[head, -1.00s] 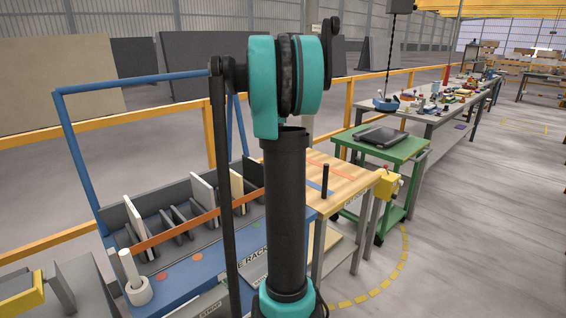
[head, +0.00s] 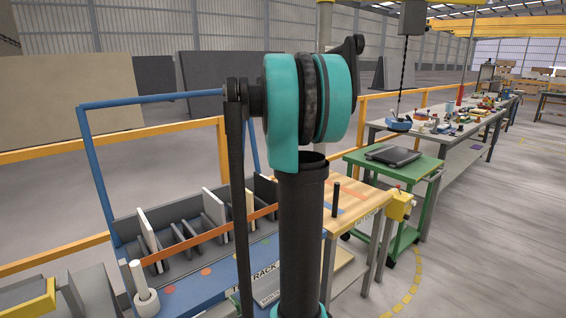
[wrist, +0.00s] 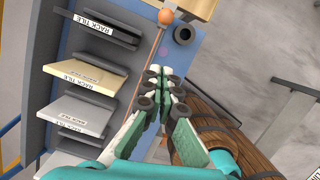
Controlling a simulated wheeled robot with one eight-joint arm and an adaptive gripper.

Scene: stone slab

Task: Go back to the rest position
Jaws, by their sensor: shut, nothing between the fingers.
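My gripper (wrist: 163,82) shows in the wrist view with its pale green fingers closed together and nothing between them. It appears to be over the blue rack table (wrist: 190,65), beside the tile rack and not visibly touching it. In the head view my raised teal and black arm fills the middle, and my gripper is not visible there. The rack holds a cream tile (wrist: 85,80) and a grey tile (wrist: 78,115) in the wrist view. A white upright tile (head: 150,229) stands in the rack in the head view.
An orange rail (head: 200,237) runs along the rack front, under a tall blue frame (head: 98,180). A wooden-topped table (head: 365,198), a green cart (head: 352,157) and a cluttered workbench (head: 450,137) stand to the right. Open floor (head: 490,220) lies at the right.

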